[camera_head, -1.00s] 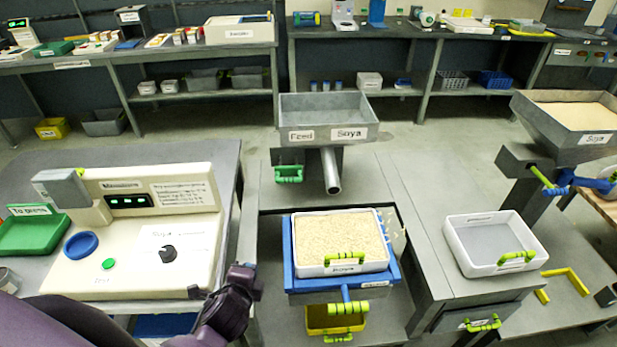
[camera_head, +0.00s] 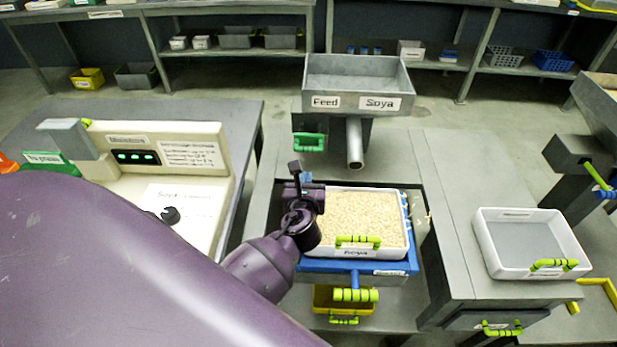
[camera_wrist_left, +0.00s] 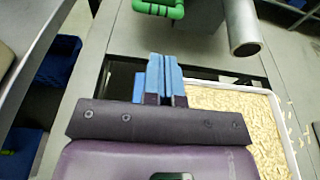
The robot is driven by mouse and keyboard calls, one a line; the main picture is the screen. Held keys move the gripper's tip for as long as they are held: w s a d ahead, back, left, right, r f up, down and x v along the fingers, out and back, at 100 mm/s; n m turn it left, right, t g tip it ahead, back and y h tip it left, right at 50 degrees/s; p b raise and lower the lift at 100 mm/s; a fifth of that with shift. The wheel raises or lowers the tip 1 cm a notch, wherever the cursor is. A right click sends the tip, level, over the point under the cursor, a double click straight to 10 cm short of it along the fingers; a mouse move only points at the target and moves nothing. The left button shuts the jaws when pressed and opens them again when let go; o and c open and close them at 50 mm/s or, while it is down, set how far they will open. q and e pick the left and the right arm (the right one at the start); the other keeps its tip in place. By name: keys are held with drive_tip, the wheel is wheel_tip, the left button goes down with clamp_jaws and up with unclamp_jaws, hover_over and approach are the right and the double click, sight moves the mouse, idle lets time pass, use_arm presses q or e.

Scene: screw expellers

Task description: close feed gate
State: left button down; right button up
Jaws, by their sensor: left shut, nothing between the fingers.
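The grey feed hopper (camera_head: 355,72) has "Feed" and "Soya" labels and a metal spout (camera_head: 354,145) pointing down. The feed gate's green handle (camera_head: 308,142) sits below the hopper's left side; it also shows at the top of the left wrist view (camera_wrist_left: 158,8). My left gripper (camera_head: 302,174) is just in front of and below the green handle, apart from it. Its blue fingertips (camera_wrist_left: 165,75) are shut and empty, pointing toward the handle. A white tray of pale soya (camera_head: 365,222) stands on the blue holder to the gripper's right. My right gripper is not in view.
A yellow bin (camera_head: 325,300) is under the blue holder. A white empty tray (camera_head: 530,243) stands on the right bench. The cream moisture meter (camera_head: 180,150) is on the left table. Some loose grains lie right of the soya tray.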

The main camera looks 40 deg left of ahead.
use_arm(q)
drive_tip(key=b, duration=0.2)
approach(309, 139)
drive_tip(key=f, duration=0.2)
drive_tip(key=x, duration=0.2)
drive_tip(key=shift+w+a+r, duration=0.1)
drive_tip(key=shift+w+r, duration=0.15)
drive_tip(key=shift+w, duration=0.1)
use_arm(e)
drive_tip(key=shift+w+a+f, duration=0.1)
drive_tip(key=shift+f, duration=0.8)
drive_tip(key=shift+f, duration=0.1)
use_arm(q)
drive_tip(key=shift+w+a, duration=0.1)
drive_tip(key=shift+w, duration=0.05)
drive_tip(key=x, duration=0.3)
drive_tip(key=r+x, duration=0.1)
drive_tip(key=x, duration=0.1)
drive_tip(key=shift+a+r, duration=0.15)
drive_tip(key=shift+r, duration=0.05)
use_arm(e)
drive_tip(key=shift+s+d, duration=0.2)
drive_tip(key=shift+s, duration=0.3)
